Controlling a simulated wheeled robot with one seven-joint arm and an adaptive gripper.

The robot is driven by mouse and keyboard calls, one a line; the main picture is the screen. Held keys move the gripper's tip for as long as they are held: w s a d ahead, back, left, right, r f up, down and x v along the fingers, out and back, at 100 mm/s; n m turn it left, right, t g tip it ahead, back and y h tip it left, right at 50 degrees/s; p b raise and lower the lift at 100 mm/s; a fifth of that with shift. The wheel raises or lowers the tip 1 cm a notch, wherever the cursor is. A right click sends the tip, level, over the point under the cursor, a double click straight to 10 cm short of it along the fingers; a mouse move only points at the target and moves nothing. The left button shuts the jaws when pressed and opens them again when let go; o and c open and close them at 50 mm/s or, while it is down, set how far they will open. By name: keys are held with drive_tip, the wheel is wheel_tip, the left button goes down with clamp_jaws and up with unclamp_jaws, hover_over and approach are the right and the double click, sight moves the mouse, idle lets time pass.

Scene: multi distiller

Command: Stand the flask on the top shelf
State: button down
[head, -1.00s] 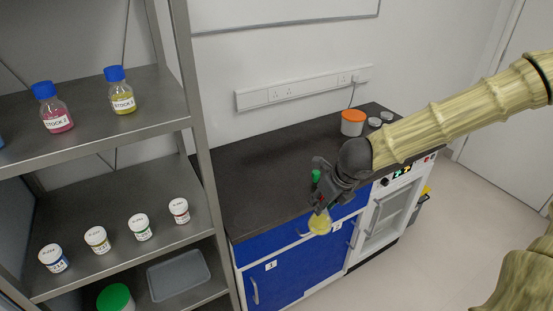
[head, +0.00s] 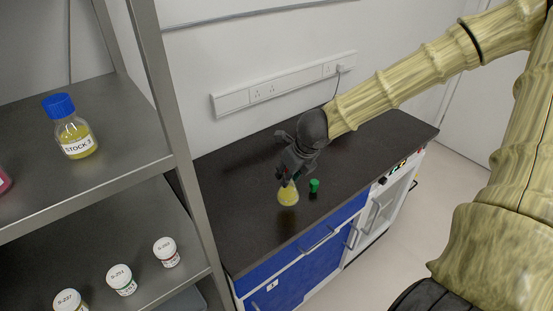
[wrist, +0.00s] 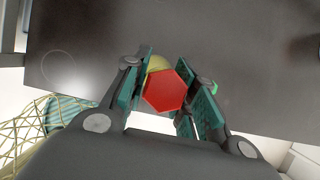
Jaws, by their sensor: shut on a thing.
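A conical flask (head: 288,194) with yellow contents hangs upright from my gripper (head: 288,178) in the head view, over the dark bench. In the wrist view my gripper (wrist: 168,95) is shut around the flask's neck, and its red hexagonal stopper (wrist: 166,90) faces the camera. A bit of the yellow flask shows behind the stopper. The shelf unit stands at the left; the highest shelf in view (head: 100,160) holds a bottle marked STOCK 3 (head: 73,135) with a blue cap. I cannot tell whether another shelf lies above it.
A small green-capped vial (head: 314,187) stands on the bench (head: 240,205) beside the flask. The shelf's metal post (head: 165,90) stands between the shelves and the bench. Several white-capped jars (head: 121,279) stand on the lower shelf (head: 130,240). The upper shelf has bare room right of the STOCK 3 bottle.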

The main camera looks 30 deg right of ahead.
drive_tip(key=w+d+f+p, duration=0.2)
drive_tip(key=w, duration=0.4)
drive_tip(key=w+d+f+p, duration=0.2)
drive_tip(key=w+d+p, duration=0.1)
drive_tip(key=w, duration=0.3)
drive_tip(key=shift+w+f, duration=0.15)
drive_tip(key=shift+f, duration=0.25)
idle(0.3)
drive_tip(key=shift+f, duration=0.15)
drive_tip(key=c, duration=1.1)
unclamp_jaws()
drive_tip(key=shift+d, duration=0.1)
drive_tip(key=shift+c, duration=0.2)
drive_tip(key=shift+r, duration=0.25)
